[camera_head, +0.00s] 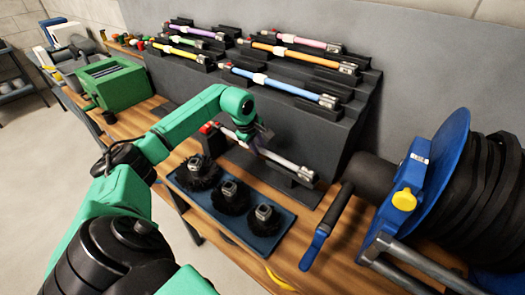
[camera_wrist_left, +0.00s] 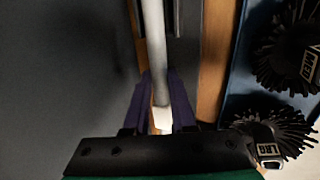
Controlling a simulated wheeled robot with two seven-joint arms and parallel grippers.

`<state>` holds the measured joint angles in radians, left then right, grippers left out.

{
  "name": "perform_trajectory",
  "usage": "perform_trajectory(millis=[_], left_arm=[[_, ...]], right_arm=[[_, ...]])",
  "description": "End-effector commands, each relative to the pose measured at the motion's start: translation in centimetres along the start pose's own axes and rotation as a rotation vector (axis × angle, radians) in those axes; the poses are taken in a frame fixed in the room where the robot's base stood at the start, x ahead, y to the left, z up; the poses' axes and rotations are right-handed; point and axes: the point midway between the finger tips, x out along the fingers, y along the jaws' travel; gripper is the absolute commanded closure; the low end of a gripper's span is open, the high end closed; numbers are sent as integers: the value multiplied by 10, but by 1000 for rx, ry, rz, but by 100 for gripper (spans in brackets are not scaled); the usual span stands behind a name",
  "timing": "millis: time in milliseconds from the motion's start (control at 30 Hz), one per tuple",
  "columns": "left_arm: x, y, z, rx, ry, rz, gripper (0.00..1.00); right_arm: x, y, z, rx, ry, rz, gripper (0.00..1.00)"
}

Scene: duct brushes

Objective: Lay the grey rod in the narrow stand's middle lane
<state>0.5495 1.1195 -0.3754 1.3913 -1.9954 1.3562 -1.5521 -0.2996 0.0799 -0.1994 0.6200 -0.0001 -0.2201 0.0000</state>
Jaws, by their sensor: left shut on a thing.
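The grey rod (camera_head: 285,164) slants in front of the large dark stepped bench block, with a red end at its left and a metal fitting at its right. My left gripper (camera_head: 258,140) is shut on it near its middle. In the left wrist view the pale rod (camera_wrist_left: 153,45) runs between the two fingers of my left gripper (camera_wrist_left: 161,100). I cannot tell whether the rod touches the dark base below it. Two dark stands hold coloured rods: the left stand (camera_head: 222,62) has purple, green and yellow ones, the right stand (camera_head: 352,92) pink, orange and blue. My right gripper is not in view.
A blue tray (camera_head: 268,246) with three black round brushes lies in front of the rod. A blue hose reel (camera_head: 440,160) with a crank stands at the right. A green box (camera_head: 122,84) stands at the left. Bare wood (camera_head: 320,220) shows between tray and reel.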

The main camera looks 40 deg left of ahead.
Motion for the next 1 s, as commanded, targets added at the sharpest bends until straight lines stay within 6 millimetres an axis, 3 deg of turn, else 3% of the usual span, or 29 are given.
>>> perform_trajectory(millis=[167,700,1000], left_arm=[[-6,2,0,0,0,2,100],[-56,21,0,0,0,2,100],[-57,21,0,0,0,1,100]], right_arm=[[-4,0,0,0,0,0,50],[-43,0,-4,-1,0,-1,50],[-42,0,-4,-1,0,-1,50]])
